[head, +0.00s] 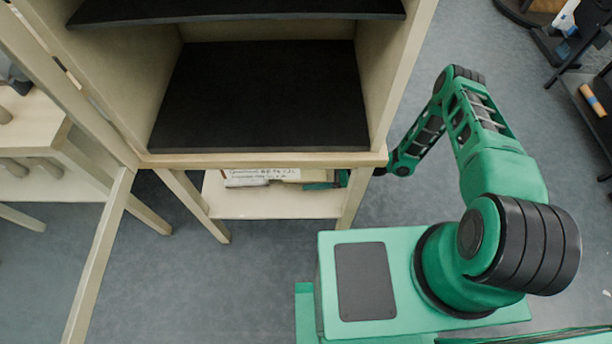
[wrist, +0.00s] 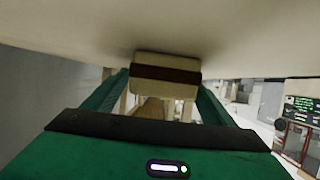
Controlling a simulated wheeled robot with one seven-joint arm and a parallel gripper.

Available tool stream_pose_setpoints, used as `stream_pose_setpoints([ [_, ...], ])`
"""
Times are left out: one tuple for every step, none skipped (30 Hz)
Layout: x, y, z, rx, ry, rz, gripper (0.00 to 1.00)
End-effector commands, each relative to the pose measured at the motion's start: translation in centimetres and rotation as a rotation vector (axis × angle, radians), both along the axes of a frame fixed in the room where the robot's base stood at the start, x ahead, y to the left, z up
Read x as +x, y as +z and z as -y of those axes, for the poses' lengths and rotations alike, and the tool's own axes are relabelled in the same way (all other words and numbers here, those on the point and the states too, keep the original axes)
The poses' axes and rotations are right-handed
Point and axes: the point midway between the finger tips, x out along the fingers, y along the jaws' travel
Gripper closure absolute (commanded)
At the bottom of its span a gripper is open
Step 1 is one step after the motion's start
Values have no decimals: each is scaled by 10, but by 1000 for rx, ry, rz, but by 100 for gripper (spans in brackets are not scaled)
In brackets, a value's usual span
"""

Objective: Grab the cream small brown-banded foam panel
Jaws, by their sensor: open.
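The cream foam panel with a brown band (wrist: 165,73) shows in the wrist view, straight ahead between the two green fingers of my gripper (wrist: 163,84). The fingers are open, one on each side of the panel; I cannot tell whether either touches it. In the head view my gripper (head: 325,182) is largely hidden beneath the cabinet's bottom edge, at the right side of the low shelf. I cannot clearly make out the panel's band in that view.
The wooden cabinet (head: 270,160) with dark shelves stands above the low shelf (head: 270,205), and its pale underside is close above my gripper. A white box with writing (head: 272,172) lies left of my gripper. Legs flank the shelf. The grey floor in front is clear.

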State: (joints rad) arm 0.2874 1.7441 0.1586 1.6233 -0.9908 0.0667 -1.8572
Motion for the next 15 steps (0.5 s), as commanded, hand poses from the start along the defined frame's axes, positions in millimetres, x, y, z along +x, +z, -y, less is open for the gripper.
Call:
stream_pose_setpoints([
  [-1,-4,-7,0,1,0,22],
  [0,-6,-11,1,1,0,22],
  [1,-7,-16,1,1,0,22],
  [1,-8,-19,1,1,0,22],
  [2,-9,-21,1,0,0,22],
  [2,-10,-22,1,0,0,22],
  [2,-10,-23,0,0,0,22],
  [2,-10,-23,0,0,0,22],
  [2,-10,-23,0,-1,0,22],
  [2,-10,-23,0,-1,0,22],
  [2,-10,-23,0,0,0,22],
  [2,-10,-23,0,0,0,22],
  [2,-10,-23,0,0,0,27],
  [2,-10,-23,0,0,0,34],
  [2,-10,-23,0,0,0,43],
])
